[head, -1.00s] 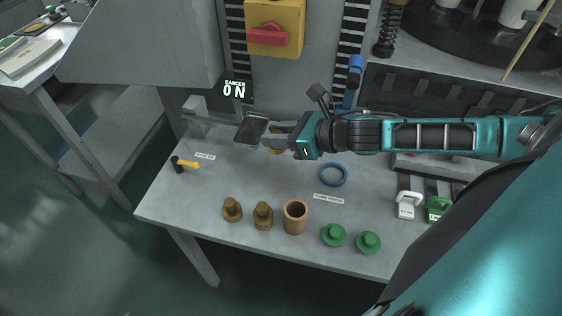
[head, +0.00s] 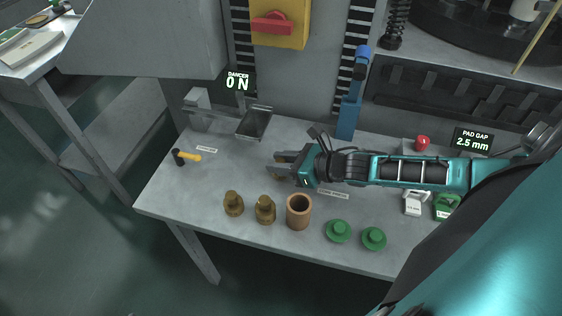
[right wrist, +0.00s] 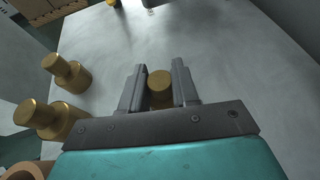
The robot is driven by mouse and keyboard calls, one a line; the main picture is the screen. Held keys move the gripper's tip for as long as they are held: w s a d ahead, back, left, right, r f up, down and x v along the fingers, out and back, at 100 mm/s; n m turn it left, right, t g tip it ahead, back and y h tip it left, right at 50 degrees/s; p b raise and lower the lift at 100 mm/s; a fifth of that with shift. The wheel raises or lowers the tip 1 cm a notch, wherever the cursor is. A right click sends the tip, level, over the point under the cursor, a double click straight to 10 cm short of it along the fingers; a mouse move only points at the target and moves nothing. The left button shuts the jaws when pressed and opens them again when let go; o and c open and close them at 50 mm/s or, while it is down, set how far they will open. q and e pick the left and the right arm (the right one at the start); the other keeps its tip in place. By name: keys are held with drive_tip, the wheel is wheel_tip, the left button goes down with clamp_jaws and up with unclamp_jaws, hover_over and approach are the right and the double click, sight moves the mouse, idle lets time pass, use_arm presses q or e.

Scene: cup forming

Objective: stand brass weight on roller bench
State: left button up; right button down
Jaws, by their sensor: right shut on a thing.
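The roller bench (head: 215,180) is the grey table in the head view. My right gripper (head: 280,165) is over its middle, shut on a brass weight (head: 279,172). In the right wrist view the held weight (right wrist: 160,86) shows between the two fingers (right wrist: 157,85). The fingers partly hide it in the head view, and I cannot tell whether its base touches the bench. Two other brass weights (head: 234,204) (head: 265,210) stand upright near the front edge. My left gripper is not in view.
A copper-coloured cup (head: 299,212) and two green knobbed pieces (head: 338,231) (head: 373,239) stand along the front. A metal tray (head: 254,124) is behind, near a display (head: 238,81) reading 0 N. A yellow-handled hammer (head: 187,156) lies left. Bench between hammer and gripper is clear.

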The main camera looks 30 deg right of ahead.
drive_tip(key=shift+f, duration=0.1)
drive_tip(key=c, duration=1.3)
unclamp_jaws()
drive_tip(key=shift+f, duration=0.1)
drive_tip(key=o, duration=0.5)
drive_tip(key=shift+c, duration=0.2)
drive_tip(key=shift+r, duration=0.35)
drive_tip(key=shift+s+d, duration=0.15)
drive_tip(key=shift+s, duration=0.05)
drive_tip(key=p+v, duration=0.3)
drive_tip(key=v, duration=0.8)
drive_tip(key=shift+s+d+r, duration=0.1)
drive_tip(key=shift+d+r, duration=0.05)
